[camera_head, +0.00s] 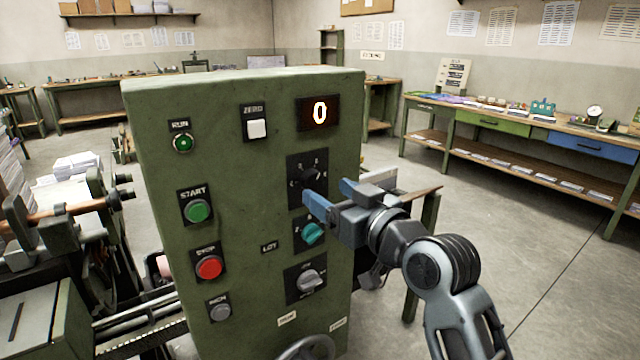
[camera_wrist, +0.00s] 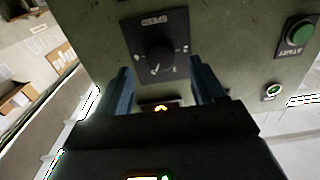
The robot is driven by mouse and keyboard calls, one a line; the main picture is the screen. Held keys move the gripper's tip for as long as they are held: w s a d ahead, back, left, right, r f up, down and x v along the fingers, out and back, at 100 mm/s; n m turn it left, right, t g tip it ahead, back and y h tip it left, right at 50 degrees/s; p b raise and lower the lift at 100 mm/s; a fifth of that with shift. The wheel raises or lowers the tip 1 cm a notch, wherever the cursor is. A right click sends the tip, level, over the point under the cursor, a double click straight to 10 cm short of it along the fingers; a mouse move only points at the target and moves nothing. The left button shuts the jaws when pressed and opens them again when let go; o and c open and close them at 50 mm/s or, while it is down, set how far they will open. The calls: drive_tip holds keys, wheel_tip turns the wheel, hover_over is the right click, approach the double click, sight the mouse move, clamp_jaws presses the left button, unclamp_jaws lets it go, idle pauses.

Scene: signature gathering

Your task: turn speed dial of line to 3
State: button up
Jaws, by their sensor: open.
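The speed dial (camera_head: 309,176) is a black knob on a black square plate, on the upper right of the green control panel's front. In the wrist view the speed dial (camera_wrist: 158,52) appears upside down, with numbers around it too small to read surely. A small white mark shows at the knob's lower left there. My gripper (camera_head: 328,194) is open, its blue fingers in front of the plate's lower right. In the wrist view the fingertips (camera_wrist: 160,72) are on either side, just below the knob, with nothing between them. Contact cannot be told.
The lit display (camera_head: 319,113) reads 0. A teal knob (camera_head: 312,233) is close below my gripper, and a grey knob (camera_head: 309,281) is lower. The green start button (camera_head: 198,211) and red stop button (camera_head: 209,267) are left. A long workbench (camera_head: 520,125) stands back right.

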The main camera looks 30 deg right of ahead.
sight(316, 184)
drive_tip(key=shift+w+p, duration=0.3)
drive_tip(key=shift+w, duration=1.75)
drive_tip(key=shift+c, duration=0.2)
drive_tip(key=c, duration=1)
drive_tip(key=shift+f+n+b, duration=0.15)
drive_tip(key=shift+n+b, duration=0.25)
drive_tip(key=shift+b, duration=0.1)
drive_tip(key=shift+n+b, duration=0.6)
drive_tip(key=n+b, duration=0.3)
drive_tip(key=n, duration=0.1)
drive_tip(key=shift+d, duration=0.1)
drive_tip(key=n+b, duration=0.3)
drive_tip(key=n, duration=0.2)
drive_tip(key=shift+n+b, duration=0.3)
drive_tip(key=shift+n, duration=0.1)
